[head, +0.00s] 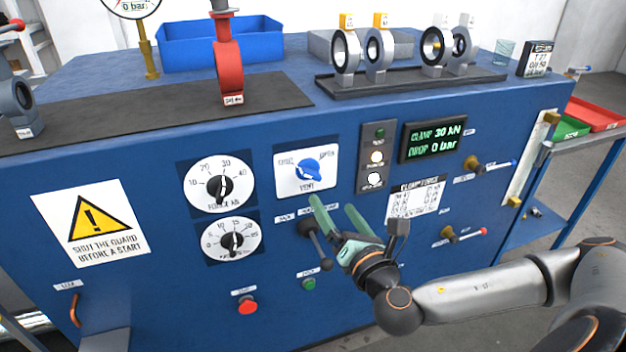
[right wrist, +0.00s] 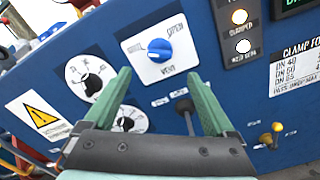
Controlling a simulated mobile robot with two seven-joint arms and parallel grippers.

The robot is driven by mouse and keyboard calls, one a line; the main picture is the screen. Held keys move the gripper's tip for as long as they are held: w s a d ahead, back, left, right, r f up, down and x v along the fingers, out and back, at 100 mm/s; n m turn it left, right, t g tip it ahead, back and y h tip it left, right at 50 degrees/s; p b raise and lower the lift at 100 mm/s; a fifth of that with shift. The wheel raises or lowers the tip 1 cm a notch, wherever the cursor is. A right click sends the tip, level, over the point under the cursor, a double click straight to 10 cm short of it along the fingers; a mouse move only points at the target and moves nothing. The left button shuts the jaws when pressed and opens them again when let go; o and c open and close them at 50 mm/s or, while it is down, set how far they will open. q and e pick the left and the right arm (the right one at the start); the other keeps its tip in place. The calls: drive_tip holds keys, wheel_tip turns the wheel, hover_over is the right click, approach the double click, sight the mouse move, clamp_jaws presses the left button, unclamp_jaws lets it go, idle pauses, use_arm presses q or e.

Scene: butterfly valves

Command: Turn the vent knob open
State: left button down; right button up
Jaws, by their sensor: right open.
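The vent knob (head: 308,171) is a blue knob on a white plate (head: 292,186) marked VENT, with CLOSE at its upper left and OPEN at its upper right. In the right wrist view the knob (right wrist: 159,50) sits ahead of the fingers, slightly left of centre between them. I cannot tell surely which mark it points to. My right gripper (head: 336,207) is open, its green fingers spread and empty, just below and right of the plate in the head view. The fingers (right wrist: 163,90) also show in the right wrist view, apart from the knob. My left gripper is not in view.
Two black dials (head: 222,187) are left of the plate. A black lever (head: 313,232) sits below it, close to my right fingers. A display (head: 433,138) and yellow valves (head: 472,163) are to the right. A red button (head: 247,305) is lower down.

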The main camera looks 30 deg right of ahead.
sight(314, 176)
drive_tip(key=x, duration=1.1)
drive_tip(key=shift+a, duration=0.1)
drive_tip(key=shift+c, duration=0.2)
drive_tip(key=c, duration=1.3)
